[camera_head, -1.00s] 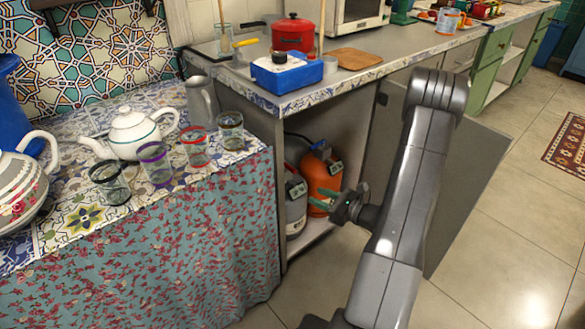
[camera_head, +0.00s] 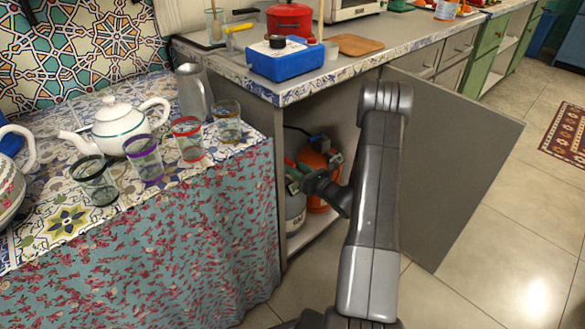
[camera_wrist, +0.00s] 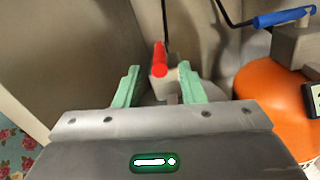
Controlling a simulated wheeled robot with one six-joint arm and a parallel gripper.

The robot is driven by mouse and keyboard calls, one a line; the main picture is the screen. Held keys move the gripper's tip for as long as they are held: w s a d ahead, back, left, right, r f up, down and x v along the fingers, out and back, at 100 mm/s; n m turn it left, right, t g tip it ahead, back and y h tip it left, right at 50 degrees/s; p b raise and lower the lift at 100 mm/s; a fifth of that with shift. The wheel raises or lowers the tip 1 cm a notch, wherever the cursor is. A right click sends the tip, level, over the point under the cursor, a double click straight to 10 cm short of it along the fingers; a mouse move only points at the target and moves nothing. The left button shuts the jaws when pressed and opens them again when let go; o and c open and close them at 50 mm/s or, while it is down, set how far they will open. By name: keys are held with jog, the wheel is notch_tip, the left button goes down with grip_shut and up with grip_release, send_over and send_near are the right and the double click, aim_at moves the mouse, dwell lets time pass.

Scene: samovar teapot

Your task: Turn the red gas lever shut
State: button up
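The red gas lever (camera_wrist: 159,59) shows in the wrist view on a pale valve body, pointing away from my gripper. It lies between the lines of my two green fingers, a little beyond the tips. My gripper (camera_wrist: 156,82) is open, with nothing between its fingers that I can see held. In the head view my gripper (camera_head: 291,170) reaches into the open cabinet, over the grey gas cylinder (camera_head: 296,211). A bit of red at the fingers there is probably the lever; the valve is mostly hidden.
An orange cylinder (camera_wrist: 272,108) with a blue lever (camera_wrist: 282,17) stands close on the right. The cabinet's side wall (camera_wrist: 60,60) is on the left. The open cabinet door (camera_head: 455,150) stands right of my arm. The counter edge (camera_head: 330,85) is above.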

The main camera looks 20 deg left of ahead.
aim_at(292, 163)
jog(key=shift+x, duration=1.55)
grip_shut()
